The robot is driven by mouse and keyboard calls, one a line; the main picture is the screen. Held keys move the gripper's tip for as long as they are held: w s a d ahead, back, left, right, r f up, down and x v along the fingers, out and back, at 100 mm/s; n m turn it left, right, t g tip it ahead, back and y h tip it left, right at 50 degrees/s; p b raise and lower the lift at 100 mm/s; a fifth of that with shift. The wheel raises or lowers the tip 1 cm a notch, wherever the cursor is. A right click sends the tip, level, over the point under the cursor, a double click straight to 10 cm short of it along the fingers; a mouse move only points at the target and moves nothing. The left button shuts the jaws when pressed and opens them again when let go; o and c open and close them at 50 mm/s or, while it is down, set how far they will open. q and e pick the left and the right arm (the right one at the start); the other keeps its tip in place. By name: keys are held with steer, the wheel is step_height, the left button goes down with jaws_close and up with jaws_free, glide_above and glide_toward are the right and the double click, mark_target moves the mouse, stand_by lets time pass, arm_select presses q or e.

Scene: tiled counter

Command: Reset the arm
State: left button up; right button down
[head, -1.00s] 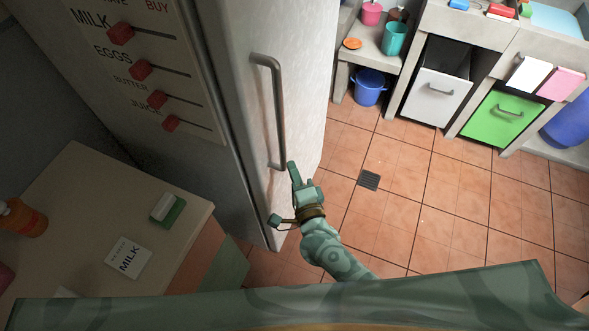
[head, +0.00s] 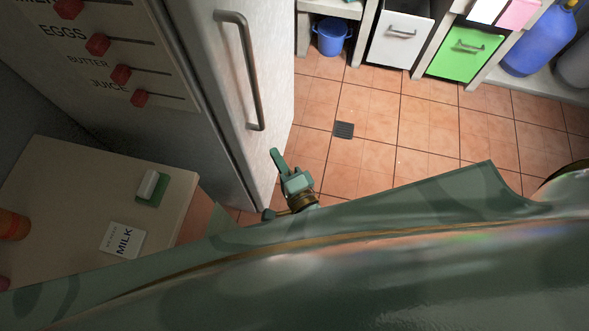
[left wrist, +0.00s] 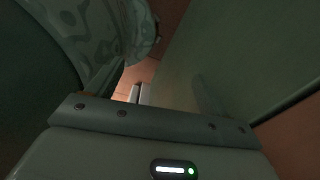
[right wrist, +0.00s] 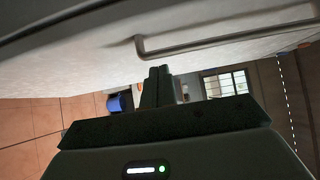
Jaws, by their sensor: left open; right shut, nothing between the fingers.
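My right gripper (head: 277,158) is beside the lower front of the fridge door (head: 262,165), below and apart from the door's grey handle (head: 246,75). In the right wrist view its fingers (right wrist: 157,84) are together with nothing between them, and the handle (right wrist: 225,46) runs along the door above them. My left gripper is hidden in the head view. In the left wrist view my left gripper (left wrist: 158,98) is open and empty in a dark, tight space; part of my own patterned body shows beside it.
A side counter (head: 70,190) at left bears a MILK card (head: 122,240) and a green-and-white block (head: 152,187). Red sliders (head: 98,45) are on the fridge's side. Open tiled floor (head: 390,140) lies to the right, with a drain (head: 344,130) and a blue bucket (head: 331,37).

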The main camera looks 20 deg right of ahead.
steer(key=s+d, duration=0.3)
steer(key=s, duration=0.2)
steer(key=shift+d+f+m+h, duration=0.15)
steer(key=shift+d+m+h, duration=0.1)
steer(key=shift+m+h, duration=0.05)
steer(key=shift+w, duration=0.15)
